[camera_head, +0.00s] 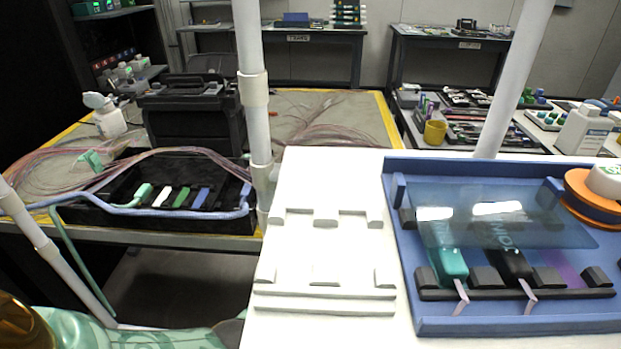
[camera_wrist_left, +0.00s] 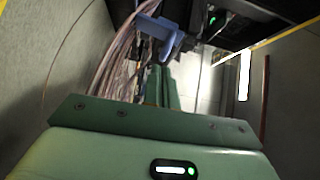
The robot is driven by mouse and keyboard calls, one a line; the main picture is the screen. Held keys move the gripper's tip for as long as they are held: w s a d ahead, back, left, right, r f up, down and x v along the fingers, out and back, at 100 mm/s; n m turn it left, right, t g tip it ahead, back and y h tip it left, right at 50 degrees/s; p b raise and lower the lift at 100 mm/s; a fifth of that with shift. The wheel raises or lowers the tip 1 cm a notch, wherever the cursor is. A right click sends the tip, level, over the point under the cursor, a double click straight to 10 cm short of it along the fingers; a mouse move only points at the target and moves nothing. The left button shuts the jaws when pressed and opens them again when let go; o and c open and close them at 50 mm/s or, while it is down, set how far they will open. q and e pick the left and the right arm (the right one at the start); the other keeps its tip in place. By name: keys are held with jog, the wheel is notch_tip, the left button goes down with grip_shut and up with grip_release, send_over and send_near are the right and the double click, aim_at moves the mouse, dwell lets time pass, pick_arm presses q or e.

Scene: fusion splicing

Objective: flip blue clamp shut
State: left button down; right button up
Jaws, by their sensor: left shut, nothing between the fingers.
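In the head view a blue clamp (camera_head: 200,197) lies in the black tray (camera_head: 130,215), to the right of a green, a white and a teal one. In the left wrist view a blue bracket-like piece (camera_wrist_left: 160,33), which looks like a blue clamp, stands just beyond my left fingertips. My left gripper (camera_wrist_left: 160,70) has its green fingers together, with nothing held. I cannot tell whether the fingertips touch the blue piece. The left gripper's tips cannot be made out in the head view. My right gripper is in neither view.
A blue tube (camera_head: 150,211) runs along the tray's front. Pinkish fibres (camera_head: 70,160) spread over the table and pass close beside my left fingers. A black machine (camera_head: 195,120) stands behind. A white fixture (camera_head: 325,240) and a blue tray (camera_head: 500,325) lie on the right.

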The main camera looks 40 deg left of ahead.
pick_arm(q)
jog(key=shift+s+a, duration=0.1)
jog(key=shift+a, duration=0.1)
jog(key=shift+a, duration=0.1)
dwell(0.4)
